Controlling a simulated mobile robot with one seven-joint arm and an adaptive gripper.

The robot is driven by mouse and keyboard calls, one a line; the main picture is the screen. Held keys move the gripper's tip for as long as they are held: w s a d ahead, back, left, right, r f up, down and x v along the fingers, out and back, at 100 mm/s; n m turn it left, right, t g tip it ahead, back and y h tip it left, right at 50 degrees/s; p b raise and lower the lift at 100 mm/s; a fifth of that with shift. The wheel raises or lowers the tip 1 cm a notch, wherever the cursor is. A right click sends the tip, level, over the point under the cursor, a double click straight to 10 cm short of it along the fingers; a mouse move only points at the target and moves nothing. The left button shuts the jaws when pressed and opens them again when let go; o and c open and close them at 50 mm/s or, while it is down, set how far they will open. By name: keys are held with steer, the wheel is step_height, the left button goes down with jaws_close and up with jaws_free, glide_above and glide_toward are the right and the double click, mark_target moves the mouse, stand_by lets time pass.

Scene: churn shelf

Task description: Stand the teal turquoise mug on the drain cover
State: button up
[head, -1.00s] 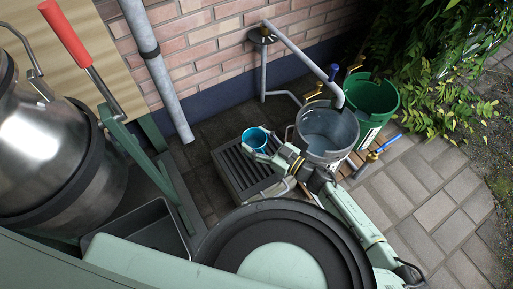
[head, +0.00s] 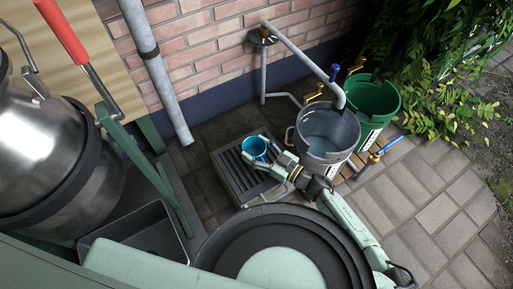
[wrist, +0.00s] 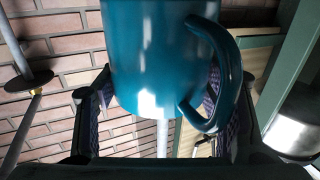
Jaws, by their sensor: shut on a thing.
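The teal turquoise mug (head: 254,149) is held in my gripper (head: 268,160), over the upper right part of the dark slatted drain cover (head: 238,176) in the head view. I cannot tell whether its base touches the slats. In the wrist view the mug (wrist: 150,60) fills the middle, with its handle at the right. The two fingers are closed on either side of it. My gripper and forearm hide part of the cover's right side.
A grey metal bucket (head: 327,133) stands right of the cover under a bent pipe, with a green bucket (head: 374,100) behind it. A blue-handled tap (head: 385,150) is at the right. A steel churn (head: 45,160) and a grey tray (head: 150,232) are at the left.

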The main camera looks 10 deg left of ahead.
steer(key=o, duration=0.8)
steer(key=shift+f, duration=0.35)
steer(key=o, duration=0.4)
steer(key=shift+w+f, duration=0.1)
steer(key=shift+f, duration=0.1)
steer(key=shift+o, duration=0.2)
steer(key=shift+r, duration=0.25)
steer(key=r+p+v, duration=0.1)
steer(key=v, duration=1.1)
